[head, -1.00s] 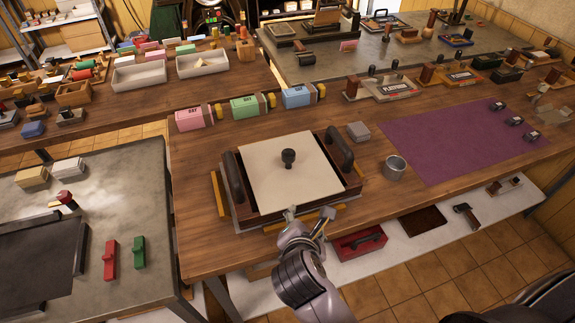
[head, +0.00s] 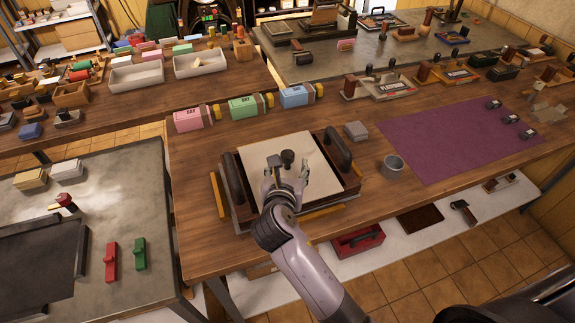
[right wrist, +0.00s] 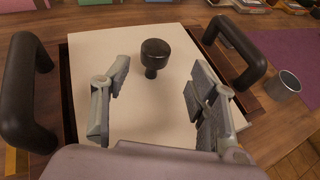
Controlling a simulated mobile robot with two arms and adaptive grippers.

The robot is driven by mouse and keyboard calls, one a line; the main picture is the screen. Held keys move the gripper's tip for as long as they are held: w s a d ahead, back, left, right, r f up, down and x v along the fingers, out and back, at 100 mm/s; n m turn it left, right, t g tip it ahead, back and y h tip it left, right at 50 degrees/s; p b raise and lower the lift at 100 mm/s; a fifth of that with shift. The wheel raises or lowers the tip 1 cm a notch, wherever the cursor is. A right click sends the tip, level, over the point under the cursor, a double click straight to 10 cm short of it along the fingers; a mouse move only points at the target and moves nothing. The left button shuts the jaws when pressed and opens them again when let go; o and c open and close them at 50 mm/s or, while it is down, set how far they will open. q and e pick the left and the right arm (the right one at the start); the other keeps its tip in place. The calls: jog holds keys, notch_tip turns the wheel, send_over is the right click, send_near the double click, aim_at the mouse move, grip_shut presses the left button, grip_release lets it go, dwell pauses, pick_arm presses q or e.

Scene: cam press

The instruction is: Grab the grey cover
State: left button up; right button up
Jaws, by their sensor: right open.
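A flat, pale grey-white cover (head: 262,148) lies in a dark wooden frame (head: 237,213) on the brown workbench. A black round knob (head: 288,157) stands upright at its middle. The cover also shows in the right wrist view (right wrist: 100,48), with the knob (right wrist: 155,54) ahead of the fingers. My right gripper (head: 286,178) is open and empty over the near half of the cover. In the right wrist view its two fingers (right wrist: 158,82) are spread left and right of the knob's line, apart from it. My left gripper is not in view.
Black handles (right wrist: 238,52) rise on both sides of the frame. A grey metal cup (head: 393,167) and a small grey block (head: 355,131) stand to its right. A purple mat (head: 450,143) lies farther right. Pink, green and blue packs (head: 246,106) stand behind.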

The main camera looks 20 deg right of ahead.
aim_at(287, 160)
jog(key=x, duration=0.4)
jog(key=p+x, duration=0.1)
jog(key=x, duration=0.1)
jog(key=shift+w+a, duration=0.25)
jog(key=shift+w, duration=0.15)
jog(key=shift+s, duration=0.1)
jog(key=shift+c, duration=0.6)
grip_shut()
